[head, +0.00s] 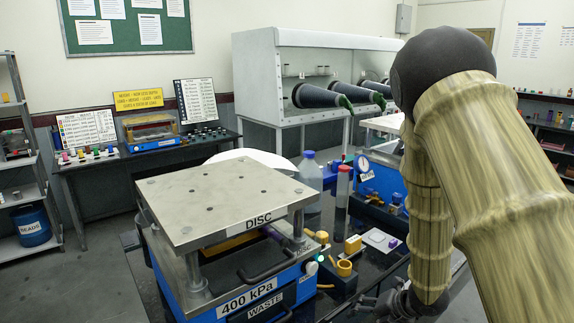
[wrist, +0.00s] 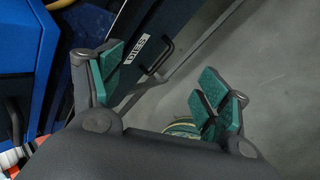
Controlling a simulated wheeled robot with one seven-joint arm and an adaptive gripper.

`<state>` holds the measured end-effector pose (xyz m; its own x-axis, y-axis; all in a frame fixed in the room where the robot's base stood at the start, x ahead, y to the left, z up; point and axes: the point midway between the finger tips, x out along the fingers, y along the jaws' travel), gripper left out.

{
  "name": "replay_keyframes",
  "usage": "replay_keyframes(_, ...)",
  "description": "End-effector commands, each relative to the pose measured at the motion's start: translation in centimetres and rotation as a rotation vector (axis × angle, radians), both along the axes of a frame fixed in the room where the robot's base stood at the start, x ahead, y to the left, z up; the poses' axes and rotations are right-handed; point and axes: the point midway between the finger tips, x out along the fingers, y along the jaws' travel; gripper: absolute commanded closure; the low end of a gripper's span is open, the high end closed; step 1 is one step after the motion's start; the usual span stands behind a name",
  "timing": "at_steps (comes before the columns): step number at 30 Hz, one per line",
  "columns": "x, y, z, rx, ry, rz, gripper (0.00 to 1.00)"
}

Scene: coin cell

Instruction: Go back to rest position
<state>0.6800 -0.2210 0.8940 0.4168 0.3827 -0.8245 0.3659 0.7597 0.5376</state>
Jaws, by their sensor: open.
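My gripper is open, with its two green-padded fingers spread wide in the wrist view (wrist: 160,86). Nothing is held between the pads. Beyond them are a dark cabinet front with a handle (wrist: 158,57) and grey floor. In the head view, part of my dark gripper (head: 388,304) shows low at the right, beside the dark bench; its fingertips are not clear there. My arm rises over the right side of that view and hides part of the bench.
A blue press with a grey DISC plate (head: 225,195) stands at the front centre. Bottles (head: 309,180), a blue device (head: 382,180) and small yellow parts (head: 353,244) crowd the bench behind. A white glovebox (head: 262,75) stands farther back. Open floor (head: 95,285) lies left.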

Motion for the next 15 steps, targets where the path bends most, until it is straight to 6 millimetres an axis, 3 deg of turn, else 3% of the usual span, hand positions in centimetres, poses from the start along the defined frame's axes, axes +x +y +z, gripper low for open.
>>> replay_keyframes(1,-1.5,0.2,-2.4,0.053,0.066,-0.118,0.24)
replay_keyframes(6,-6.5,0.9,-8.9,0.220,0.276,-0.566,0.24)
replay_keyframes(11,-12.3,1.0,-14.3,0.338,0.459,-1.003,0.24)
replay_keyframes(15,-18.1,0.9,-18.4,0.411,0.593,-1.398,0.24)
